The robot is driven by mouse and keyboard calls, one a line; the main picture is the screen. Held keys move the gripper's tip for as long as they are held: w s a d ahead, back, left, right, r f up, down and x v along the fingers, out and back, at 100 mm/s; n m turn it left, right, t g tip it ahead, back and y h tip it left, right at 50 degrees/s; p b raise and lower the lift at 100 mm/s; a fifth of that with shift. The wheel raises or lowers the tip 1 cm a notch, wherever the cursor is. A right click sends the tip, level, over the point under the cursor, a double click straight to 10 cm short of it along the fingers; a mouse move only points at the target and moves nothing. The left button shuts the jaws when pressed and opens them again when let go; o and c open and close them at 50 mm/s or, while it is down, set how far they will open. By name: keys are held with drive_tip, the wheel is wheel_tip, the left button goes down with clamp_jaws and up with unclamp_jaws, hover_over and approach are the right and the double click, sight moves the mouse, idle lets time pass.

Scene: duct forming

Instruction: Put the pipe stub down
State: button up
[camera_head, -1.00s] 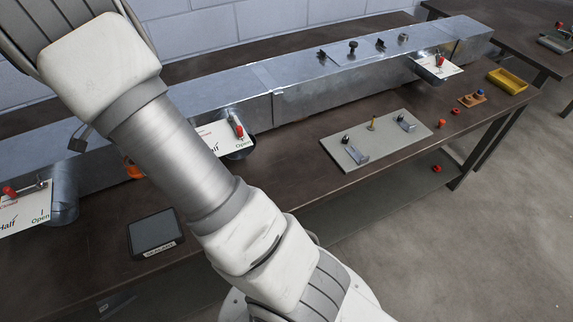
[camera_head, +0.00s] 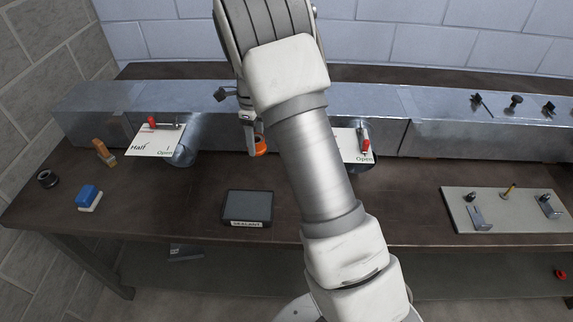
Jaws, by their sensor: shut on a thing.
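My gripper (camera_head: 252,137) hangs behind my forearm, above the bench and in front of the long metal duct (camera_head: 215,105). It is shut on the pipe stub (camera_head: 260,147), of which only a small orange part shows beside the grey finger. The arm hides much of the gripper, and the rest of the stub cannot be made out. The stub appears held above the bench top, between the two lever plates; I cannot tell its exact height.
A dark labelled tray (camera_head: 247,207) lies on the bench below my gripper. Lever plates (camera_head: 152,141) and (camera_head: 350,147) stick out from the duct. A blue block (camera_head: 89,197), black ring (camera_head: 47,179) and orange-brown piece (camera_head: 103,152) stand left. A grey board (camera_head: 510,215) lies right. Bench between is clear.

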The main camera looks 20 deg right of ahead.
sight(259, 173)
wheel_tip(259, 173, down, 9)
drive_tip(key=shift+f+b, duration=0.1)
drive_tip(key=shift+b, duration=0.25)
drive_tip(key=shift+f, duration=0.2)
drive_tip(key=o, duration=1.4)
drive_tip(key=shift+r, duration=0.1)
